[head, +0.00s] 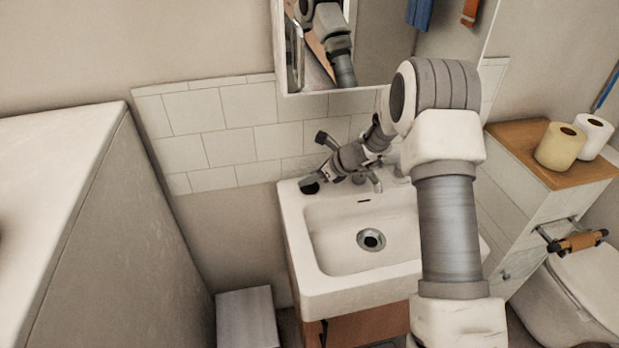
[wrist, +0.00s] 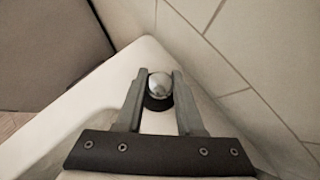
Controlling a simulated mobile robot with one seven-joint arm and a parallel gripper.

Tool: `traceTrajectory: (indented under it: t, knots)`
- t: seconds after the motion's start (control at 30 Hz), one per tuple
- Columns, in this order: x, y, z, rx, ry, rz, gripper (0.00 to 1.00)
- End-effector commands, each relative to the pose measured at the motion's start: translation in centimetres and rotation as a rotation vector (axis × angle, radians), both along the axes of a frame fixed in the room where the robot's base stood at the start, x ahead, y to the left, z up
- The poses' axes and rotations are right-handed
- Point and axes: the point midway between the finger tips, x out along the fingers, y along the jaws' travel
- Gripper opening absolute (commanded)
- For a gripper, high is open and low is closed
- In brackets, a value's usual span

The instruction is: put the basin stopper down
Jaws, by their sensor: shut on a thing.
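The basin stopper (wrist: 159,86), a shiny silver knob with a black lower part, sits between my two fingertips in the wrist view. My gripper (wrist: 159,82) is shut on it. In the head view, my gripper (head: 320,178) is over the back left corner of the white sink (head: 300,235), and the dark stopper (head: 309,186) shows at its tip. The stopper is at the sink's corner ledge; I cannot tell whether it touches the ledge. The drain (head: 371,240) in the basin floor is uncovered.
The tap (head: 375,182) stands at the sink's back, close to my arm. A tiled wall (head: 225,130) and mirror (head: 318,50) are behind. A tall white unit (head: 75,200) stands left, and a cabinet with paper rolls (head: 560,145) right. The basin is empty.

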Motion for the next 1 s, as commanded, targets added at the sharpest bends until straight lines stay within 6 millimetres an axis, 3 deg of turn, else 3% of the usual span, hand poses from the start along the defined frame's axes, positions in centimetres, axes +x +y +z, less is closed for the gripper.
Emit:
traceTrajectory:
  t: [0.07,0.1,0.27,0.67,1.0]
  knots:
    - [0.0,0.0,-0.4,0.0,0.0,0.0,0.0]
    - [0.0,0.0,-0.3,0.0,0.0,0.0,0.4]
    - [0.0,0.0,-0.3,0.0,0.0,0.0,0.66]
    - [-0.1,-0.2,0.5,0.0,-0.001,-0.001,0.66]
    - [-2.8,-4.4,5.4,0.0,-0.002,-0.004,0.66]
